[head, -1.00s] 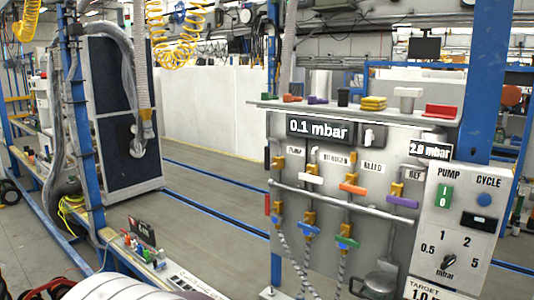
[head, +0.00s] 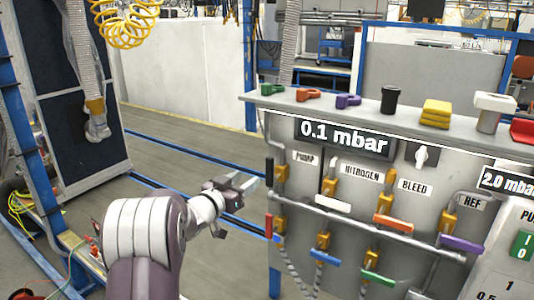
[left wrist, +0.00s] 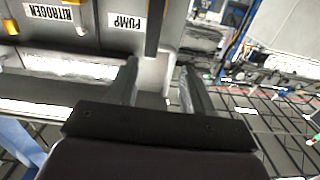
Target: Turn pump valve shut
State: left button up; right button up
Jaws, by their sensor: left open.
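The PUMP label (head: 305,158) is at the left of the grey valve panel (head: 345,243). Left of it, the pump valve has a brass body (head: 282,172) and a black upright handle (head: 269,172). My left gripper (head: 246,187) is open and empty, left of the panel edge and a little below that handle in the picture, apart from it. In the left wrist view its two fingers (left wrist: 158,78) are spread. My right gripper is not in view.
White (head: 325,203), orange (head: 392,222) and purple (head: 462,243) handles sit further right. A red handle (head: 268,227) is below the pump valve; blue (head: 325,257) and green (head: 378,278) ones are lower. A shelf (head: 300,107) juts out above.

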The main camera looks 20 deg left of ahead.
aim_at(268, 163)
pick_arm(q)
jog(key=w+p, duration=0.1)
jog(key=w, duration=0.2)
jog(key=w+d+p, duration=0.1)
jog(key=w+p, duration=0.1)
jog(key=w, duration=0.2)
jog(key=w+d+r+p, duration=0.1)
jog(key=w, duration=0.2)
jog(key=shift+w+d+p, duration=0.15)
jog(key=shift+p, duration=0.25)
jog(key=shift+w+d+r, duration=0.1)
jog(key=shift+d+r, duration=0.2)
jog(key=shift+d, duration=0.1)
jog(key=shift+w+a+f, duration=0.25)
jog(key=shift+w+f, duration=0.1)
jog(key=c, duration=0.4)
jog(key=shift+d+r, duration=0.1)
grip_shut()
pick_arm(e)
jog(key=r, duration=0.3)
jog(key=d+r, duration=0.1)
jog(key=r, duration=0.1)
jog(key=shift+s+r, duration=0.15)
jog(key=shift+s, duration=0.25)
